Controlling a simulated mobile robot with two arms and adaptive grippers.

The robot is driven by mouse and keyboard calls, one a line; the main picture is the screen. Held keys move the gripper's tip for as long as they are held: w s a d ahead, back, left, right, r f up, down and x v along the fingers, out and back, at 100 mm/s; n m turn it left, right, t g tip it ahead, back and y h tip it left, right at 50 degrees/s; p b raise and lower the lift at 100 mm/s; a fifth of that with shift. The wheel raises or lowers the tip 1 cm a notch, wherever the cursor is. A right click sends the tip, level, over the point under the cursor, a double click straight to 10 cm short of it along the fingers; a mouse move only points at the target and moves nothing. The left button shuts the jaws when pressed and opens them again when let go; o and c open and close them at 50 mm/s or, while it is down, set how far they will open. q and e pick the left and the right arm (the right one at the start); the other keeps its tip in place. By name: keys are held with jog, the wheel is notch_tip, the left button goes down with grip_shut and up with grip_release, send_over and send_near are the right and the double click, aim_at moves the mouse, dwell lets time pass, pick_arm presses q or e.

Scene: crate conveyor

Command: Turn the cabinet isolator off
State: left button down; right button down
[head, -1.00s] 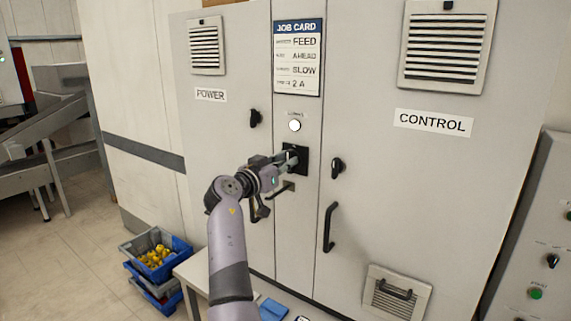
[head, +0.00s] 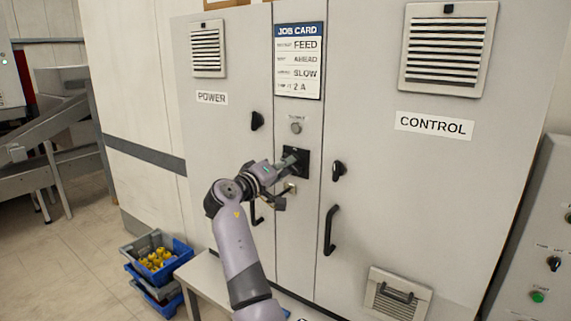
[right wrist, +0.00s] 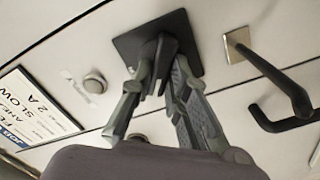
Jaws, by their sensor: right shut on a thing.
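The cabinet isolator (head: 303,171) is a black square plate with a dark handle, on the narrow middle panel below the job card. In the right wrist view its plate (right wrist: 130,45) shows at top centre, with the handle (right wrist: 161,65) standing out from it. My right gripper (head: 287,162) is at the isolator. In the right wrist view its two fingers (right wrist: 158,85) sit on either side of the handle and are shut on it. The round lamp (head: 296,127) above the isolator looks grey and unlit. My left gripper is not in view.
A metal plate with a black lever (right wrist: 237,45) is close to the isolator. The control door has a black knob (head: 339,170) and bar handle (head: 330,230). Stacked crates (head: 185,252) with yellow items stand at lower left, beside a pale table (head: 205,275).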

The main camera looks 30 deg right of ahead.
jog(key=shift+f+n+p, duration=0.15)
jog(key=shift+n+p, duration=1.6)
jog(key=shift+n, duration=1.85)
jog(key=c, duration=1.5)
grip_release()
jog(key=shift+w, duration=0.1)
jog(key=shift+c, duration=0.2)
jog(key=shift+a, duration=0.15)
jog(key=v, duration=1.2)
jog(key=shift+f, duration=0.15)
